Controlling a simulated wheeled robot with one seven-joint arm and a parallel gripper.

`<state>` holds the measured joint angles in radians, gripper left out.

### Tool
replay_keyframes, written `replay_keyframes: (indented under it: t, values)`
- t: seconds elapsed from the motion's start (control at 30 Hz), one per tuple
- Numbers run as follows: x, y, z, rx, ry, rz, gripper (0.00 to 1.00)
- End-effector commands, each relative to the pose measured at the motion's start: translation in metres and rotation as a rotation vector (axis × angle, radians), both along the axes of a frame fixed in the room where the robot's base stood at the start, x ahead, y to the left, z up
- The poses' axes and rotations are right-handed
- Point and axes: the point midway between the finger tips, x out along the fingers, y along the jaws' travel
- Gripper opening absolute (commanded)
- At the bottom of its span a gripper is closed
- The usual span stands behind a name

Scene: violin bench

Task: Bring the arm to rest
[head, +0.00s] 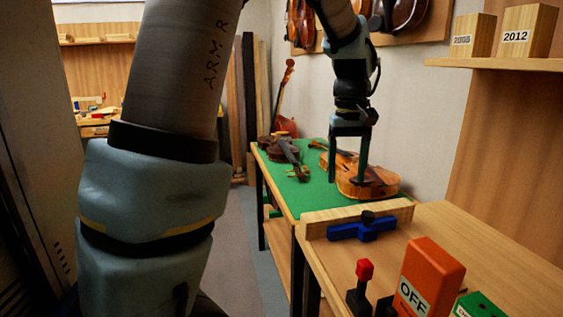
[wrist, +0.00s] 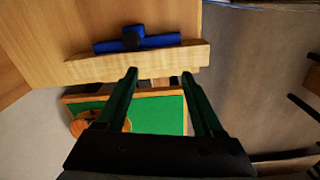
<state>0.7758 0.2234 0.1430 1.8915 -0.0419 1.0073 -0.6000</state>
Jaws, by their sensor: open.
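My gripper (head: 348,182) hangs from my arm above the green-topped bench (head: 312,196) in the head view, with its two fingers pointing down. In the wrist view my gripper (wrist: 160,76) shows two dark green fingers well apart, with nothing between them. In the head view the fingers overlap an orange-brown violin (head: 385,186) lying on the green top; whether they touch it I cannot tell. A part of a violin (wrist: 84,124) also shows left of the fingers in the wrist view.
A wooden bar (head: 398,211) with a blue clamp (head: 362,229) stands at the near bench's edge. A red-knobbed lever (head: 363,280) and an orange OFF block (head: 428,276) stand in front. Darker violins (head: 287,152) lie at the green top's far end. A shelf (head: 500,64) juts out at right.

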Motion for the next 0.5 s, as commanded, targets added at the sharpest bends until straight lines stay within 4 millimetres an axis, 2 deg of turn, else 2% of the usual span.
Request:
replay_keyframes:
  t: [0.03, 0.1, 0.17, 0.2, 0.3, 0.4, 0.5]
  values:
    - [0.004, 0.030, -0.010, -0.003, -0.003, 0.011, 0.69]
    - [0.006, 0.071, -0.026, -0.010, -0.018, 0.003, 0.69]
    - [0.003, 0.104, -0.040, -0.014, -0.033, -0.008, 0.69]
    - [-0.001, 0.125, -0.049, -0.016, -0.044, -0.016, 0.69]
    - [-0.016, 0.173, -0.068, -0.014, -0.071, -0.035, 0.69]
    - [-0.035, 0.208, -0.084, -0.009, -0.094, -0.053, 0.69]
    - [-0.050, 0.230, -0.094, -0.002, -0.111, -0.067, 0.69]
